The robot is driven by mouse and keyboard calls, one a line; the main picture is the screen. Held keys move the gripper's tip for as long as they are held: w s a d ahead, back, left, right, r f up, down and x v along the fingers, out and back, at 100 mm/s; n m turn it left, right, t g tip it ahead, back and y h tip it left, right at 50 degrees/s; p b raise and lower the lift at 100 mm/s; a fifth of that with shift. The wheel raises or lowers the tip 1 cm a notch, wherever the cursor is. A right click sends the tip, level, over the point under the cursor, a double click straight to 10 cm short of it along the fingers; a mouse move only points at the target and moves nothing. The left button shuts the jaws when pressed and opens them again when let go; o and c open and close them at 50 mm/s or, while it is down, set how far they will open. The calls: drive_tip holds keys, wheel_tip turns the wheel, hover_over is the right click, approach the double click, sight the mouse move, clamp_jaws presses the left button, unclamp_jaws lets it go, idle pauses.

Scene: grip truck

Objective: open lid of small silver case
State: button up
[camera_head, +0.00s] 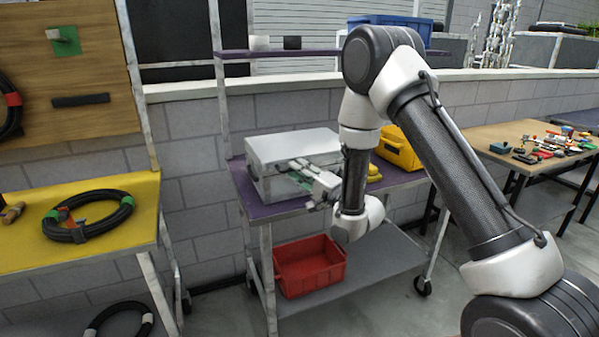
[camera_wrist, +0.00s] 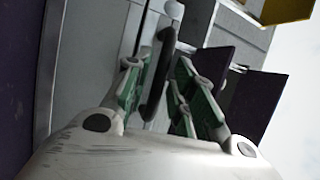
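The silver case (camera_head: 293,146) stands on the purple-topped cart, and its lid looks down in the head view. My gripper (camera_head: 288,172) is at the front face of the case. In the wrist view the case front (camera_wrist: 85,60) fills the left and middle. A dark curved handle (camera_wrist: 160,75) shows between the green-padded fingers of my gripper (camera_wrist: 160,85). The fingers are apart, with a gap between the handle and the right finger. I cannot tell whether the left finger touches the handle. My arm and gripper hide part of the case front.
A yellow case (camera_head: 398,150) stands right of the silver case, partly behind my arm. A red bin (camera_head: 310,268) sits on the cart's lower shelf. A yellow-topped table (camera_head: 25,240) with a coiled hose (camera_head: 88,217) is at left. A tool-covered table (camera_head: 500,138) is at right.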

clamp_jaws()
drive_tip(key=shift+r, duration=0.1)
